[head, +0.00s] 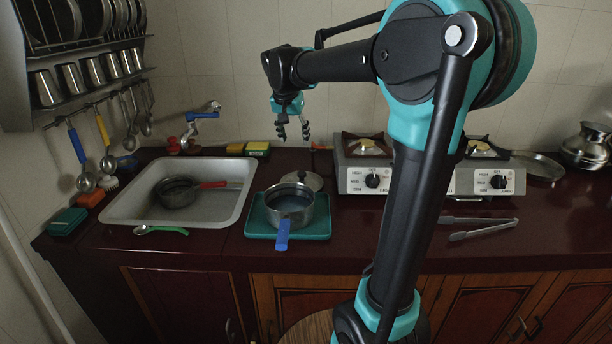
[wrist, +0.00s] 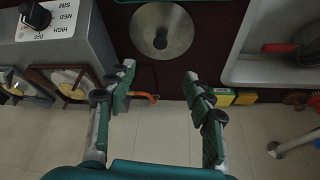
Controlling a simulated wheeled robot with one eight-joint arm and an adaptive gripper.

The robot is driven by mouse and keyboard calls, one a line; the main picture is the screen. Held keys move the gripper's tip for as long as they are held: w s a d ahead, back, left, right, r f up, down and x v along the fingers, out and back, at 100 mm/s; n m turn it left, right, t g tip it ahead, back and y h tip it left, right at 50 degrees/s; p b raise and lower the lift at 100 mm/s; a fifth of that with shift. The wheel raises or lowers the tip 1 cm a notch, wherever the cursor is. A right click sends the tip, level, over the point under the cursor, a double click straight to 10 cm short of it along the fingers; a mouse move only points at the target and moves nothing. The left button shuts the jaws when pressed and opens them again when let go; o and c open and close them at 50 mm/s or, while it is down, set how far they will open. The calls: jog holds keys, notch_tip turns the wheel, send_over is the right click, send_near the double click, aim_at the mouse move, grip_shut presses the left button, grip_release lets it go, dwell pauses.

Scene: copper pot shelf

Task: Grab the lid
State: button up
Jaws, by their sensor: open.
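The lid (head: 302,180) is a round metal disc with a dark knob. It lies on the dark red counter behind the pot with the blue handle (head: 290,204), which partly hides it in the head view. In the wrist view the lid (wrist: 162,32) shows at the top centre, knob facing me. My gripper (head: 292,131) hangs above the back of the counter, near the wall and above the lid's level. In the wrist view my gripper (wrist: 160,82) has its two fingers wide apart with nothing between them. The lid lies beyond the fingertips, apart from them.
The pot stands on a teal tray (head: 261,229). A sink (head: 125,212) with a red-handled pan (head: 178,192) is at left. A stove (head: 361,178) stands right of the lid. Yellow-green sponges (head: 257,148) lie by the wall. Tongs (head: 480,228) lie at front right.

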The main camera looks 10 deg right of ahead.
send_over(302, 172)
jog(key=s+a, duration=0.1)
jog(key=s, duration=0.1)
notch_tip(302, 172, down, 11)
jog(key=shift+a+r, duration=0.1)
jog(key=shift+s+x, duration=0.15)
jog(key=shift+x, duration=1.25)
jog(key=shift+s+x, duration=0.2)
jog(key=shift+x, duration=1.15)
jog(key=shift+c, duration=0.2)
grip_shut()
